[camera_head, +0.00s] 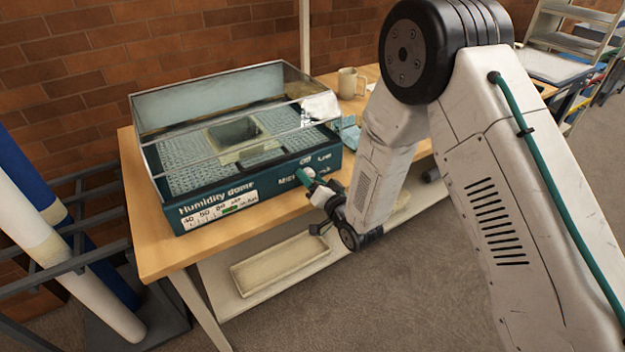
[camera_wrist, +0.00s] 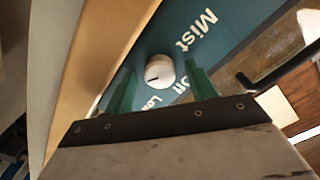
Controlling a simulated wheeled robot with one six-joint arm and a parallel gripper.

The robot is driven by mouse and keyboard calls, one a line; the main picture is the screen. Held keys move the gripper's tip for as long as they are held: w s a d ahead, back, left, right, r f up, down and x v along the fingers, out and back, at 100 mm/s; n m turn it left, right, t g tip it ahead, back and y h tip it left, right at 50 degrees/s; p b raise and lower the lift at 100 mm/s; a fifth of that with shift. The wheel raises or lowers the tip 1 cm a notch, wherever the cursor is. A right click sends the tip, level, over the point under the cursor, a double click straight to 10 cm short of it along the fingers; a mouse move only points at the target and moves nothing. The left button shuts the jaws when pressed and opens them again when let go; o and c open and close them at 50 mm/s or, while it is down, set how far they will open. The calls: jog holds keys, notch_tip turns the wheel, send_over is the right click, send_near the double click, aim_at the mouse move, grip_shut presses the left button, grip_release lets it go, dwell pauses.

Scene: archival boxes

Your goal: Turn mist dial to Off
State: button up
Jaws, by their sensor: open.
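The white round mist dial (camera_wrist: 159,70) sits on the dark green front panel of the humidity dome (camera_head: 245,190). Its small dark mark points toward the lower left in the wrist view. My gripper (camera_wrist: 160,76) is open, with one green finger on each side of the dial. I cannot tell whether the fingers touch it. In the head view my gripper (camera_head: 314,184) is at the panel's right part and partly covers the dial.
The dome stands on a wooden table (camera_head: 158,248) against a brick wall. A shallow tray (camera_head: 280,262) lies on the lower shelf. A rack with blue and white rolls (camera_head: 75,265) stands at left. The floor at right is partly clear.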

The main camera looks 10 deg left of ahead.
jog(key=c, duration=1)
jog(key=shift+n, duration=0.4)
jog(key=n, duration=0.3)
jog(key=shift+n, duration=0.4)
jog(key=n, duration=0.5)
jog(key=shift+n, duration=0.3)
jog(key=n, duration=1.3)
jog(key=shift+f+n, duration=0.1)
jog(key=shift+n, duration=0.2)
